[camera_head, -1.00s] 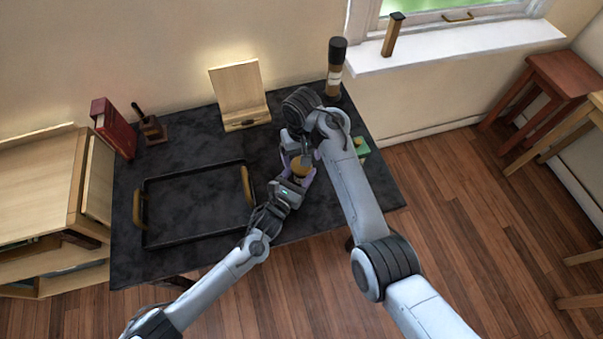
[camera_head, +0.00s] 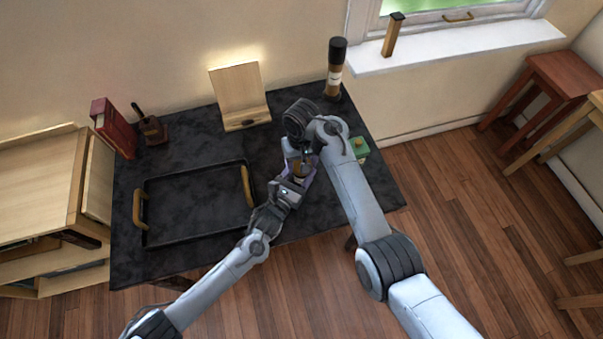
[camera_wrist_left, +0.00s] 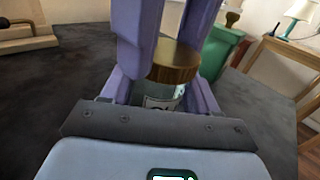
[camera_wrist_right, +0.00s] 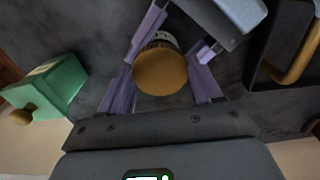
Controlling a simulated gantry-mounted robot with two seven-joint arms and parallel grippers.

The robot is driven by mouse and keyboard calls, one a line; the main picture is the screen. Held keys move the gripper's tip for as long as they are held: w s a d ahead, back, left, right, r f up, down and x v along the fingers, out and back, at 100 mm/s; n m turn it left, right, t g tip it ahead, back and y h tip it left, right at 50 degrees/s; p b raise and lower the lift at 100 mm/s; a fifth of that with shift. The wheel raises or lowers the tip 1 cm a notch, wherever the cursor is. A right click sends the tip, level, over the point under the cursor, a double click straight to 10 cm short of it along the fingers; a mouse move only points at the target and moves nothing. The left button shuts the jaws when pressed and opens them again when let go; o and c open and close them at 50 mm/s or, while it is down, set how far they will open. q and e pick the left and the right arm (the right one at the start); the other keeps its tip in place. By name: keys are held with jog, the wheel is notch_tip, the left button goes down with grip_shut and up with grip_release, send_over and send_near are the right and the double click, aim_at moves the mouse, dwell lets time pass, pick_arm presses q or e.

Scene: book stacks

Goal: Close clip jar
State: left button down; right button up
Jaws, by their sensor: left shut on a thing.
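The clip jar (camera_wrist_left: 163,97) is clear glass with a pale label and stands upright. Its gold-brown lid (camera_wrist_left: 175,60) sits on top; the right wrist view shows the lid from above (camera_wrist_right: 160,71). My left gripper (camera_head: 299,176) is shut on the jar body from the side, its purple fingers on both sides of the glass. My right gripper (camera_head: 304,158) is above the jar, pointing down, with its fingers apart on either side of the lid. The clip is too small or hidden to make out.
A green box (camera_head: 359,148) with a knob is right of the jar. A black tray (camera_head: 196,166) with wooden handles lies to the left. A wooden stand (camera_head: 239,92), a dark-topped bottle (camera_head: 335,70) and a red book (camera_head: 113,128) stand at the back. The table front is mostly clear.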

jog(key=shift+c, duration=1.2)
jog(key=o, duration=1.2)
jog(key=shift+o, duration=0.2)
jog(key=shift+r, duration=0.15)
notch_tip(320, 180, up, 12)
pick_arm(q)
jog(key=shift+c, duration=1)
grip_release()
jog(key=p+v, duration=0.2)
jog(key=v, duration=0.8)
jog(key=shift+s+a+p, duration=0.2)
jog(key=shift+s+p, duration=0.1)
jog(key=shift+s, duration=0.05)
pick_arm(e)
notch_tip(320, 180, up, 2)
jog(key=shift+r, duration=0.2)
